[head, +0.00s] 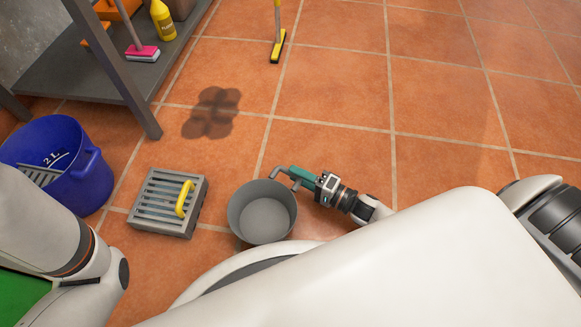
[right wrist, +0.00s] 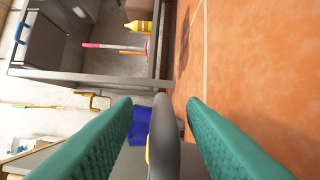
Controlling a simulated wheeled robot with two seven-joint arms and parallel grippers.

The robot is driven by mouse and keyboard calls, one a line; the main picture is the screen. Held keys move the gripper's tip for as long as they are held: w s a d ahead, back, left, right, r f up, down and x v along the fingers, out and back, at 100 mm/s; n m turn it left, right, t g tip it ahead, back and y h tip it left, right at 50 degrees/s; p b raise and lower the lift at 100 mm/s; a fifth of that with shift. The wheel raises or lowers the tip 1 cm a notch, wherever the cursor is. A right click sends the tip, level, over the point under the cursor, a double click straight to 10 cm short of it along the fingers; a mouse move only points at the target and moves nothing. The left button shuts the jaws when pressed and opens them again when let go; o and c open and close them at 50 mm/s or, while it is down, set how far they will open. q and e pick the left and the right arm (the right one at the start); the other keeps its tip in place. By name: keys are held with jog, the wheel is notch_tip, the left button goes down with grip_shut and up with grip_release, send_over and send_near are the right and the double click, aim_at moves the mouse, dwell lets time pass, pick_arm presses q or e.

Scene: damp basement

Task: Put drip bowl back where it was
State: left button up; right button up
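The drip bowl (head: 262,212) is a round grey bowl, upright and empty, low over the floor beside my base. I cannot tell whether it touches the floor. My right gripper (head: 294,177) is at its bent grey handle, on the bowl's upper right side.
A grey slatted box (head: 150,222) with a yellow handle stands left of the bowl. A blue bucket (head: 95,180) is farther left. A grey shelf (head: 125,75) stands at the upper left. A dark stain (head: 212,112) marks the tiled floor (head: 345,110), which is mostly clear to the right.

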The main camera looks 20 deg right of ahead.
jog(key=p+v, duration=0.3)
jog(key=v, duration=0.5)
jog(key=shift+r, duration=0.1)
jog(key=shift+s+d, duration=0.3)
